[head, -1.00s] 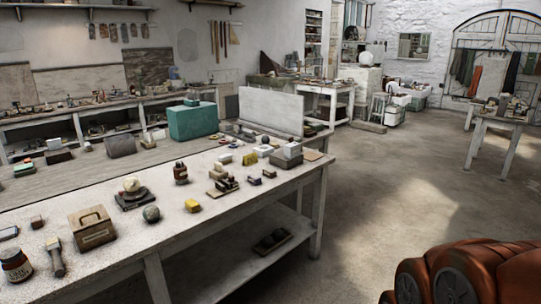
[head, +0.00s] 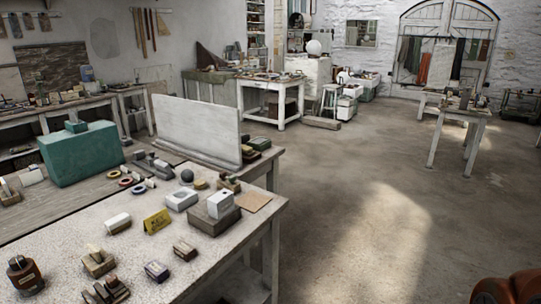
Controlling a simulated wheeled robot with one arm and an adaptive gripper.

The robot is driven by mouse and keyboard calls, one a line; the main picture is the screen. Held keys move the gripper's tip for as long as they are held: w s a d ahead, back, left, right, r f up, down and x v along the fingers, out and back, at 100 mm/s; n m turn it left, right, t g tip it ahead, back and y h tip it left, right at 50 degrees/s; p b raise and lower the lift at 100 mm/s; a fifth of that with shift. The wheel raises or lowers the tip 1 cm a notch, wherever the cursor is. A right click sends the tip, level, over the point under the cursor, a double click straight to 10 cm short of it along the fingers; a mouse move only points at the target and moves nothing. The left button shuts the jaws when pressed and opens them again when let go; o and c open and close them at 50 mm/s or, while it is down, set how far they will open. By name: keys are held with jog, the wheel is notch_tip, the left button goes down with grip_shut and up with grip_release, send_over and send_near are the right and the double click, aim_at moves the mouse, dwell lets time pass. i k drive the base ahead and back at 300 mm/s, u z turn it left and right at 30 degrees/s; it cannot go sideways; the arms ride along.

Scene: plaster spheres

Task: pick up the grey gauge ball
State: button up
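A small dark grey ball (head: 187,176) sits on the near workbench (head: 70,249), behind a white block with a round hollow (head: 181,200). It is the only grey ball I see on this bench, and its exact support is too small to tell. My gripper is not in view. Only an orange-brown part of my arm shows at the bottom right corner, well apart from the bench.
A white box on a grey block (head: 216,214), a yellow sign (head: 157,221) and a brown bottle (head: 25,276) stand on the bench. A teal case (head: 82,155) and an upright white board (head: 198,130) stand behind. Open floor (head: 370,225) lies right.

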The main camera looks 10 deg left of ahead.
aim_at(187, 175)
jog(key=u, duration=0.15)
jog(key=i, duration=1.4)
jog(key=u, duration=1.4)
jog(key=i, duration=0.8)
jog(key=u, duration=1.1)
jog(key=i, duration=0.3)
jog(key=u, duration=0.25)
